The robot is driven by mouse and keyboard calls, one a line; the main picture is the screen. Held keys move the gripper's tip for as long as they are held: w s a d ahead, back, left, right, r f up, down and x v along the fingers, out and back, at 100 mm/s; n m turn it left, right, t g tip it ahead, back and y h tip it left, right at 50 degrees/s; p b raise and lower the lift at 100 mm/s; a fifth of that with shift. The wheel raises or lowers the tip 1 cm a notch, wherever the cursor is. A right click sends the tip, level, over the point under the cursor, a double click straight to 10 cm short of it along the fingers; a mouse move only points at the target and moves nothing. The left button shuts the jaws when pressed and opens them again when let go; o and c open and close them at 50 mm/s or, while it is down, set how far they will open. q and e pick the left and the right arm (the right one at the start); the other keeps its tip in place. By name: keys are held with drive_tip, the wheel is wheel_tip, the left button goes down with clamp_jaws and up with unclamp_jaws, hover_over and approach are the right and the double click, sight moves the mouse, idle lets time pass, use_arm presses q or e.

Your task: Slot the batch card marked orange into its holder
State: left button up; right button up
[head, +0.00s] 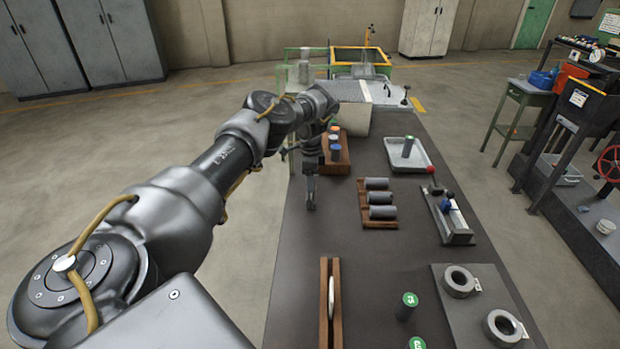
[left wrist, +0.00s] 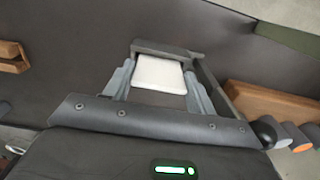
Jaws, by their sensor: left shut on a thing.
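My left gripper (head: 311,205) reaches down over the left part of the dark bench. In the left wrist view the gripper (left wrist: 158,85) is shut on a pale, flat, square piece (left wrist: 159,74), which looks like the batch card. No orange mark shows on it. In the head view the card cannot be made out. I cannot tell for sure which thing is the card holder. A wooden rack (head: 323,312) with a white piece standing in its slot is at the near part of the bench. My right gripper is not in view.
A wooden block with coloured caps (head: 335,163) stands just beyond the gripper. A rack of grey billets (head: 364,205) lies to its right. A metal tray (head: 424,155) and a clamp fixture (head: 455,225) are farther right. Green-topped cylinders (head: 410,300) stand near the front. Bare bench surrounds the gripper's near side.

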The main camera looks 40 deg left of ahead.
use_arm(q)
drive_tip(key=shift+f+b, duration=0.35)
drive_tip(key=shift+f, duration=0.2)
drive_tip(key=o, duration=0.8)
drive_tip(key=shift+o, duration=0.2)
drive_tip(key=shift+r, duration=0.1)
drive_tip(key=shift+r, duration=0.3)
wheel_tip(320, 180, up, 9)
drive_tip(key=shift+r, duration=0.55)
